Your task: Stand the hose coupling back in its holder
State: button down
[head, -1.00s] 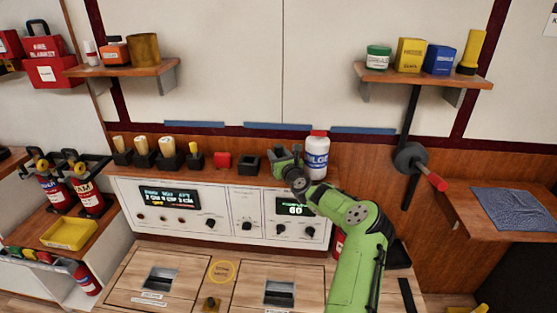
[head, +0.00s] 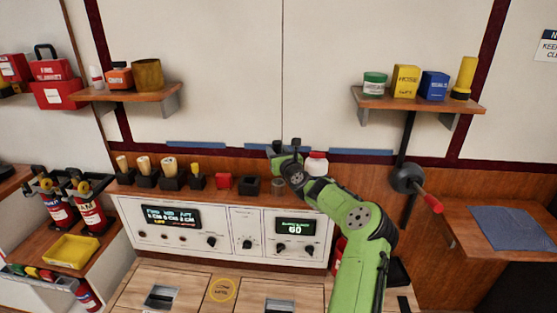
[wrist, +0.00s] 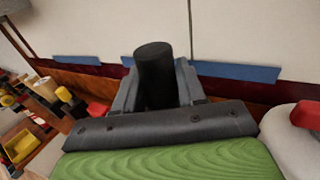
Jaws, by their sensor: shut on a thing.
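My gripper (head: 287,150) is raised above the back ledge, in front of the wall. In the wrist view a dark cylinder (wrist: 154,75), which looks like the hose coupling, stands between the fingers, and the gripper is shut on it. Its lower end is hidden behind the gripper body. In the head view the coupling is hard to tell from the dark fingers. A dark square holder (head: 249,186) with an open top sits on the ledge, left of and below my gripper. It looks empty.
Several black holders with upright handled items (head: 145,172) and a red block (head: 223,181) line the ledge to the left. A grey cylinder (head: 278,187) stands right of the square holder. A white bottle with a red cap (head: 316,160) is close behind my arm.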

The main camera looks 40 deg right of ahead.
jog(key=w+a+r+p, duration=0.1)
jog(key=w+a+p, duration=0.5)
jog(key=w, duration=0.1)
jog(key=shift+w+a+r, duration=0.15)
jog(key=shift+w+a, duration=0.05)
jog(key=shift+w, duration=0.2)
jog(key=shift+f+b, duration=1.8)
jog(key=shift+f, duration=1.1)
jog(key=shift+f+b, duration=1.9)
jog(key=shift+f, duration=0.75)
jog(key=c, duration=0.6)
grip_release()
jog(key=shift+o, duration=0.2)
